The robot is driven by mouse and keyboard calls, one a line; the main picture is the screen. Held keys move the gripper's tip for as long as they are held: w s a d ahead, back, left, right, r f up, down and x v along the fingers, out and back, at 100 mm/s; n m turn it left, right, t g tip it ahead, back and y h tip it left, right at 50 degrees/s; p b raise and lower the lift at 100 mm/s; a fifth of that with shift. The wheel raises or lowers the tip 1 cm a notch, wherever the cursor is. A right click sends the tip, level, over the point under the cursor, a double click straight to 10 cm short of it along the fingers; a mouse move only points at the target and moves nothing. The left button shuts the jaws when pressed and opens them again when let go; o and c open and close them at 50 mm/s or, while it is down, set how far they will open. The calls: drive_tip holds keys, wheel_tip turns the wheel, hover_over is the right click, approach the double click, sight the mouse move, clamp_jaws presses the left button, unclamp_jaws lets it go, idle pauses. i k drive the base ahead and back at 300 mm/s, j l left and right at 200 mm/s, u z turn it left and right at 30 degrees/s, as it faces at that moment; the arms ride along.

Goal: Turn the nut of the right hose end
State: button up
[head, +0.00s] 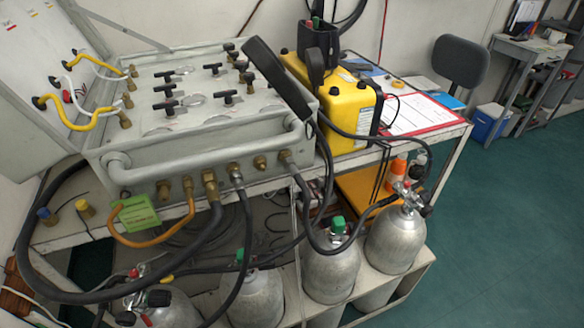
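The grey air panel (205,125) sits on a metal bench, with a row of fittings along its lower front. The rightmost connected hose end (286,159) has a greyish nut at the panel front, and its black hose (303,192) runs down toward the cylinders. To its left are a brass fitting with no hose seen on it (260,162), another black hose's end (236,174), and a thick black hose's brass nut (210,185). An orange hose (189,213) joins further left. Nut threads are too small to make out. My gripper is not in view.
A yellow case (350,118) stands right of the panel, with a long black handset-like piece (277,78) over the panel's right corner. Several grey cylinders (330,272) stand below. The green floor (490,220) at right is clear.

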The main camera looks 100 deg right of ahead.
sight(287, 161)
drive_tip(key=k+l, duration=0.1)
drive_tip(key=k, duration=0.45)
drive_tip(key=k+l+z, duration=0.1)
drive_tip(key=k, duration=0.45)
